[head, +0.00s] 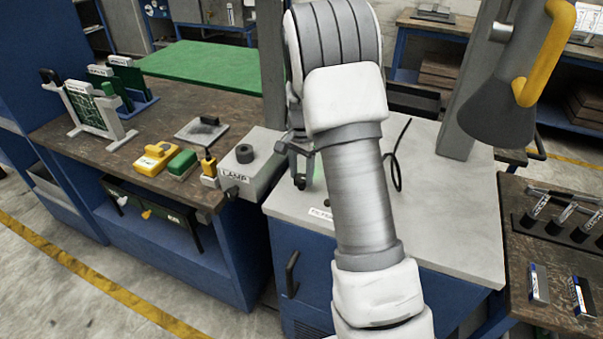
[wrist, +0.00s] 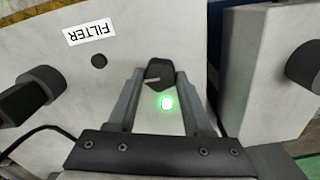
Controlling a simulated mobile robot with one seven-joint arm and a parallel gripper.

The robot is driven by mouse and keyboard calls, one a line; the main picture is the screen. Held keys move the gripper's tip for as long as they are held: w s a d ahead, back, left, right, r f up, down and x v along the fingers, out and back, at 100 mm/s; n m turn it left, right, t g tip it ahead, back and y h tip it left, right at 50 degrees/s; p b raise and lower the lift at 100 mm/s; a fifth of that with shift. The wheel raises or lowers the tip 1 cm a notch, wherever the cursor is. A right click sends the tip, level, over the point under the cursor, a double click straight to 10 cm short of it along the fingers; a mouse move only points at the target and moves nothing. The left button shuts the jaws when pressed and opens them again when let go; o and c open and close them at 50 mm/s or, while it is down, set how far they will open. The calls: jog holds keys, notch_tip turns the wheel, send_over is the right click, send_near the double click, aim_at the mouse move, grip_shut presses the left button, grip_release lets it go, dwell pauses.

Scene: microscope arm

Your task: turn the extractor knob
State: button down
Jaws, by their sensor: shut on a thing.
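The black knob (wrist: 158,72), which I take to be the extractor knob, sits on a pale grey top in the wrist view. A pale pointer line shows on it, lying roughly sideways. My gripper (wrist: 158,76) is shut on the knob, one finger on each side. A green lamp (wrist: 167,103) glows beside the knob, between the fingers. In the head view my gripper (head: 301,178) is over the left part of the pale cabinet top (head: 450,200), partly behind my arm.
A dark cylindrical part (wrist: 33,95) stands left. The LAMP box (head: 250,165) with its own knob is close beside the cabinet. A hood with a yellow handle (head: 545,55) hangs at right.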

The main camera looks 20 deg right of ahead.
aim_at(301, 178)
dwell(0.4)
jog(key=shift+c, duration=1.5)
grip_release()
notch_tip(301, 178, up, 18)
jog(key=shift+f, duration=0.2)
